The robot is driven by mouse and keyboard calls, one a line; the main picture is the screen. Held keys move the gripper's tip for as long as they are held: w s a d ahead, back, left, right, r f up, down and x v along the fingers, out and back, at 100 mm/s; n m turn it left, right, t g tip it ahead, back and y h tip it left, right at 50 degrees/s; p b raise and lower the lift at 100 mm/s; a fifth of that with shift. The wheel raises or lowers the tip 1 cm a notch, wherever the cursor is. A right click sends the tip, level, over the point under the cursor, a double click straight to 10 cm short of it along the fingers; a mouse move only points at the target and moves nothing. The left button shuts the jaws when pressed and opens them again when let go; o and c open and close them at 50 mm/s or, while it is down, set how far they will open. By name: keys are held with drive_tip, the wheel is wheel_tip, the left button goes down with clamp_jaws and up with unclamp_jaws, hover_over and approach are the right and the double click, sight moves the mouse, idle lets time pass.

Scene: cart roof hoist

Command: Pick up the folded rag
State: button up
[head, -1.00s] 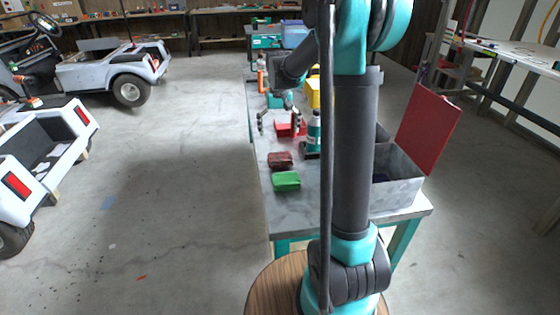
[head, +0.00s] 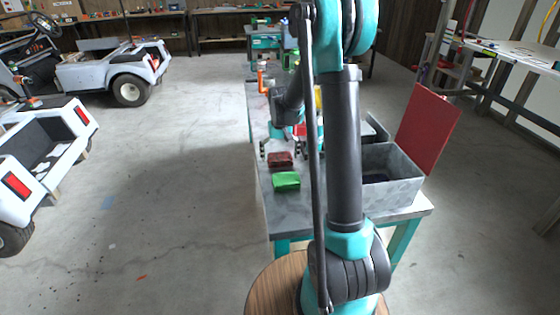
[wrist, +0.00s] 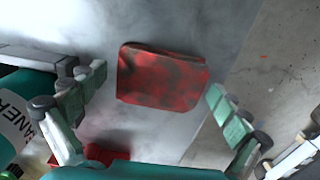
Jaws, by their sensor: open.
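The folded rag (head: 280,159), red with dark stains, lies flat on the grey bench top (head: 290,213). In the wrist view the rag (wrist: 162,80) lies between and beyond the fingertips, near the bench edge. My gripper (head: 280,149) is open and empty, pointing down over the bench around the rag's far side. In the wrist view my gripper (wrist: 155,86) has one finger on each side of the rag. I see no contact. The height left between fingertips and rag is hard to judge.
A green folded item (head: 286,181) lies just nearer than the rag. A cleaner bottle (wrist: 20,115) stands close by my left finger in the wrist view, with a red object (wrist: 112,153) near it.

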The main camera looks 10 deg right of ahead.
sight(280, 156)
drive_tip(key=c, duration=1)
drive_tip(key=shift+r, duration=0.1)
wheel_tip(280, 156, up, 20)
idle(0.4)
